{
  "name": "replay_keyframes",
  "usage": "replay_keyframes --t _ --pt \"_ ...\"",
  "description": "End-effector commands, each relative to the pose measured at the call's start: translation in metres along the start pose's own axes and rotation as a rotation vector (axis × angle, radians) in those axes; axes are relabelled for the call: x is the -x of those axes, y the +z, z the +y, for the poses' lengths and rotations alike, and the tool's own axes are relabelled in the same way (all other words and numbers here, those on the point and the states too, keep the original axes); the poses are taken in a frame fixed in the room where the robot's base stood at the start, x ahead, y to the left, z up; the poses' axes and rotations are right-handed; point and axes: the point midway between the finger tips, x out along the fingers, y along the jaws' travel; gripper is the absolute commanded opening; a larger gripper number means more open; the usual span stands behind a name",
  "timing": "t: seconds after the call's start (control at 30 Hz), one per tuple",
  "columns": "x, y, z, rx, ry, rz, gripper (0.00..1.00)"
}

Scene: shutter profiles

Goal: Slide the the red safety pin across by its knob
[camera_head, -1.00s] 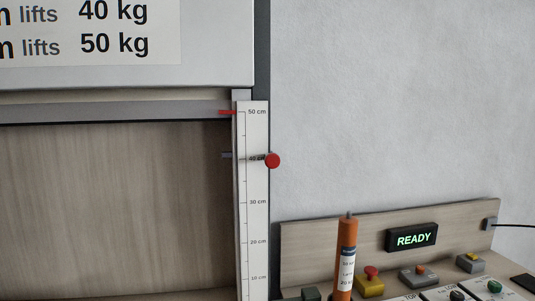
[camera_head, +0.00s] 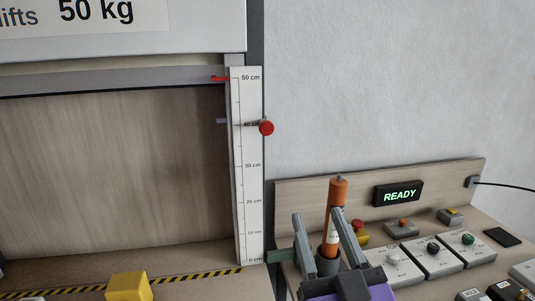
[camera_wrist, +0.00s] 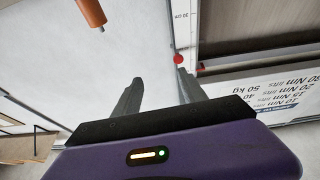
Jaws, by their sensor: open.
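The red safety pin's round knob (camera_head: 266,128) sits at the right edge of the white scale strip (camera_head: 247,180), near the 40 cm mark. A thin dark rod runs left from it across the strip, and a grey end shows on the far side. My gripper (camera_head: 317,213) is open, low and to the right of the knob, with its fingers pointing up in the head view. In the wrist view the red knob (camera_wrist: 178,59) shows just beyond the right fingertip of my gripper (camera_wrist: 158,78). Nothing is between the fingers there.
An orange cylinder (camera_head: 337,192) stands upright on the bench behind my fingers in the head view; the wrist view shows it apart, upper left. A READY display (camera_head: 398,194) and several button boxes are at right. A yellow block (camera_head: 129,286) lies front left. The wall right of the knob is clear.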

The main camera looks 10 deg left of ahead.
Motion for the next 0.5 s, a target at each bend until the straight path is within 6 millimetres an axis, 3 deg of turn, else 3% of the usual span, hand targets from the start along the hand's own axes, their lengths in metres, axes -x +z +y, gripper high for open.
replay_keyframes --t 0.03,0.1,0.3,0.5 --pt "-0.023 -0.021 -0.007 -0.006 -0.009 0.014 0.49" --pt "-0.048 -0.041 -0.015 -0.013 -0.018 0.015 0.49" --pt "-0.110 -0.096 -0.036 -0.032 -0.037 -0.013 0.49" --pt "-0.149 -0.121 -0.048 -0.045 -0.044 -0.109 0.49"
